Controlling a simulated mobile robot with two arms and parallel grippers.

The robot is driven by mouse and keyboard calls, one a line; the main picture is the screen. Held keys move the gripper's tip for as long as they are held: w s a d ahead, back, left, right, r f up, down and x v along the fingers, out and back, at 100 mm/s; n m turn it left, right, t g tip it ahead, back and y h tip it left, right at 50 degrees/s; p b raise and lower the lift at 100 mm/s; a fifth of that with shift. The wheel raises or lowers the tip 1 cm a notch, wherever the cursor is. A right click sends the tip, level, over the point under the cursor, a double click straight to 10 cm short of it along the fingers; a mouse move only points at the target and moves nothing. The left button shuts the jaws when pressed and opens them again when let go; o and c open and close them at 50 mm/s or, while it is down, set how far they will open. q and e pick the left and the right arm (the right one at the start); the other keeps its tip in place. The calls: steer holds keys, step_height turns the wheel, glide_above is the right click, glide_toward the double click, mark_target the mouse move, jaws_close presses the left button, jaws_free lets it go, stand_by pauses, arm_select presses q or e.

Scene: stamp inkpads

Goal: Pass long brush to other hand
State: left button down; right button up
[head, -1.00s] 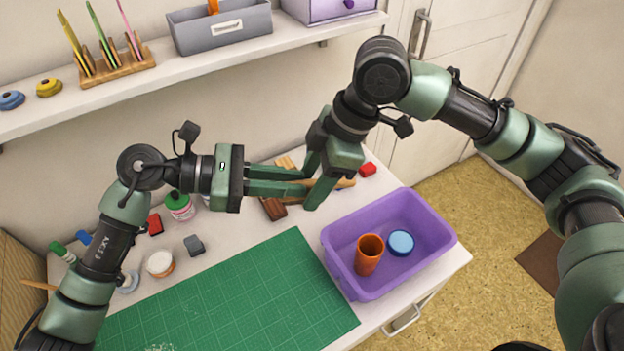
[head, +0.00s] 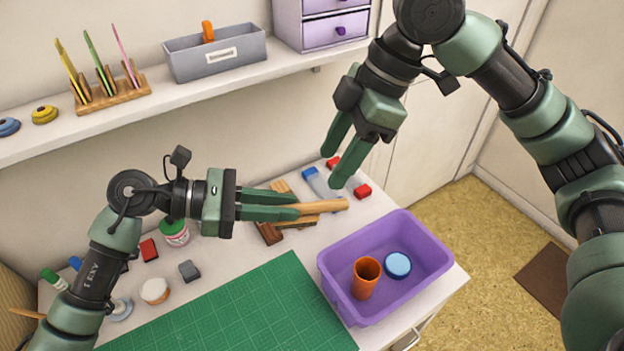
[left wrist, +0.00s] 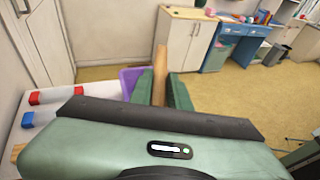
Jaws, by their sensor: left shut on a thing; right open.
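The long brush (head: 325,206) has a light wooden handle. My left gripper (head: 298,205) is shut on it and holds it over the back of the table, the handle sticking out to the right past the fingertips. The left wrist view also shows the handle (left wrist: 160,75) between the two green fingers; the brush's other end is hidden. My right gripper (head: 340,168) is open and empty, above and to the right of the brush, apart from it.
A purple bin (head: 337,290) with an orange cup (head: 366,279) and a blue round lid (head: 397,265) stands at the table's right. Wooden pieces (head: 268,233) lie below the brush. Red- and blue-ended items (head: 345,180) lie behind. A green mat (head: 240,310) is clear.

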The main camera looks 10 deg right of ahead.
steer(key=shift+c, duration=1)
arm_select(q)
steer(key=a+r, duration=1.2)
steer(key=r, duration=0.2)
steer(key=shift+a+r, duration=0.25)
steer(key=shift+a, duration=0.05)
arm_select(e)
steer(key=a+r+t+y, duration=0.1)
steer(key=a+r+y, duration=0.1)
steer(key=a+y, duration=1.1)
steer(key=shift+a+r, duration=0.15)
steer(key=shift+r, duration=0.2)
steer(key=shift+w, duration=0.1)
jaws_close()
arm_select(q)
steer(key=c, duration=1.3)
jaws_free()
